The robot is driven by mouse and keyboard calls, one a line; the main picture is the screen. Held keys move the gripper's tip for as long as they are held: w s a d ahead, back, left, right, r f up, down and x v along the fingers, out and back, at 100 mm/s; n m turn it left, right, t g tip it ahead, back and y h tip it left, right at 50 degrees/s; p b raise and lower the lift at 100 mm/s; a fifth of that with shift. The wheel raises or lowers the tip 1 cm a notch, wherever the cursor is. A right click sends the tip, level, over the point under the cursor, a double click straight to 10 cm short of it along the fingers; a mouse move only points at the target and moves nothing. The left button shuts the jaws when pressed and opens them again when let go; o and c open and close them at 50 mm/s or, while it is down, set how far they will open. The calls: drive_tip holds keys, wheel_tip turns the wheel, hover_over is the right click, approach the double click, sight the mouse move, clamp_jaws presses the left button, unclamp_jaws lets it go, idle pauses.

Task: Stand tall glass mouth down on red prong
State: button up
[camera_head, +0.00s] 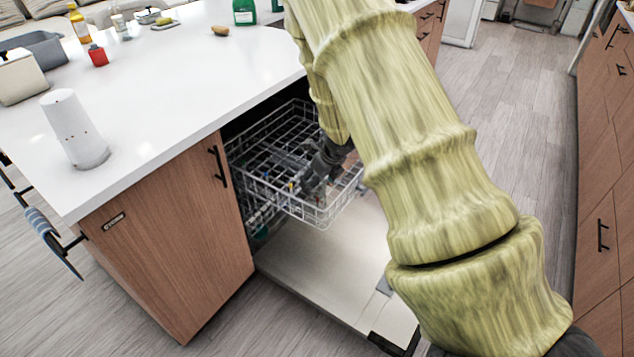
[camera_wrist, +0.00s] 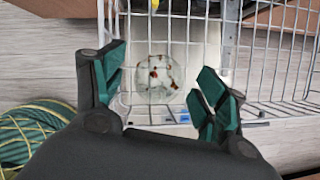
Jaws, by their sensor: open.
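My gripper (camera_wrist: 162,84) is open. Its two green-padded fingers stand to either side of a round clear glass (camera_wrist: 158,72) with red-brown spots, seen end-on in the wrist view. I see no finger touching it. I cannot tell whether its mouth faces up or down. In the head view my gripper (camera_head: 316,180) is low over the pulled-out dishwasher rack (camera_head: 318,217), and the glass is not clearly made out there. Small blue marks (camera_wrist: 185,118) show on the rack wires. I cannot pick out the red prong with certainty.
The dishwasher door (camera_head: 325,285) lies open below the rack. The white island counter (camera_head: 190,85) is at the left, with a white cylinder (camera_head: 75,130) and a red container (camera_head: 98,55) on it. Wooden cabinets (camera_head: 603,210) line the right. Floor between is clear.

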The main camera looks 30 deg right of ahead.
drive_tip(key=v, duration=1)
drive_tip(key=shift+r, duration=0.3)
drive_tip(key=shift+s+f, duration=0.1)
drive_tip(key=shift+s, duration=0.05)
